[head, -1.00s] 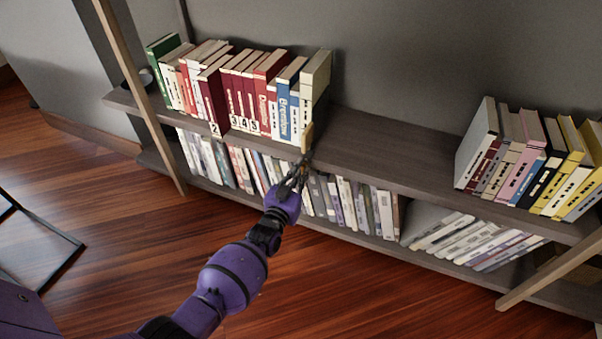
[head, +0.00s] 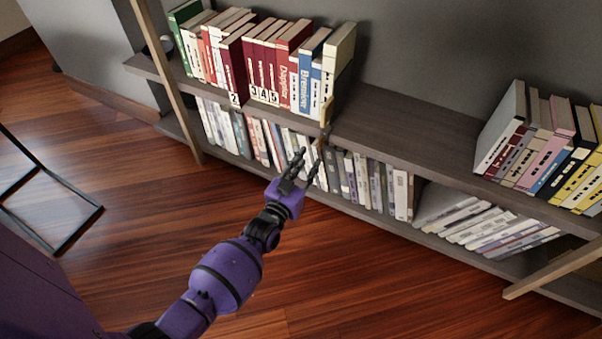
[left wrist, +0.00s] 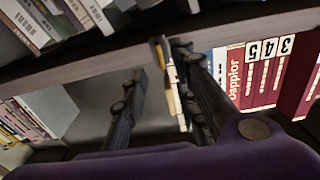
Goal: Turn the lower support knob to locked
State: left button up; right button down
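A thin tan upright piece (head: 327,112) stands at the upper shelf's front edge, at the right end of the red and blue books. A small brown part (head: 321,141) shows just below it, perhaps the support knob; its setting is too small to read. My left gripper (head: 309,160) is open and empty, in front of and just below these parts, apart from them. In the left wrist view the open fingers (left wrist: 160,62) flank a small tan and dark part (left wrist: 157,50) at the shelf edge, near the right finger. My right gripper is not in view.
The upper shelf (head: 405,132) is bare between the two book groups. Lower-shelf books (head: 365,180) stand close behind my left gripper. A slanted wooden post (head: 160,65) rises at the left and another (head: 555,272) at the right. The wooden floor (head: 370,285) is clear.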

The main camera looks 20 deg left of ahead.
pick_arm(q)
jog(key=shift+s, duration=2.3)
